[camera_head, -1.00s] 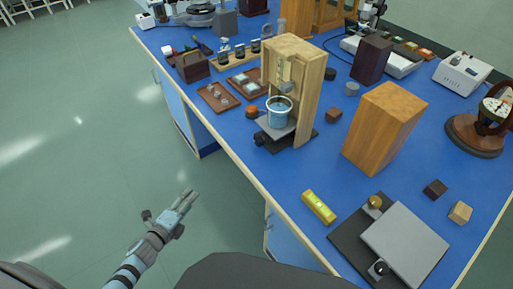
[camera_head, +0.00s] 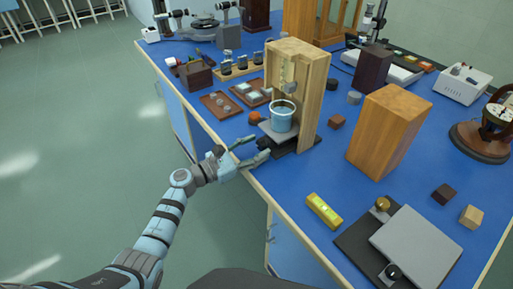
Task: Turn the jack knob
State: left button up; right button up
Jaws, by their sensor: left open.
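A small lab jack stands under a wooden frame (camera_head: 313,95), with a grey top plate (camera_head: 268,131) carrying a blue cup of liquid (camera_head: 282,120). Its dark knob (camera_head: 263,143) sticks out at the front left. My left gripper (camera_head: 258,149) is open over the bench edge, its fingertips at the knob, one to each side of it in the picture. I cannot tell whether they touch it. A second, larger jack (camera_head: 415,245) lies at the lower right, with a brass knob (camera_head: 382,205) and a black knob (camera_head: 391,271). My right gripper is not in view.
A yellow level (camera_head: 324,210) lies near the front edge. A tall wooden block (camera_head: 388,128) stands right of the frame. Brown trays (camera_head: 221,104) lie behind the gripper. The blue bench top (camera_head: 287,178) is clear between the small jack and the level.

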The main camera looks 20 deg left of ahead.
pick_arm(q)
jog(key=shift+w+d, duration=0.3)
jog(key=c, duration=1.2)
jog(key=shift+o, duration=0.2)
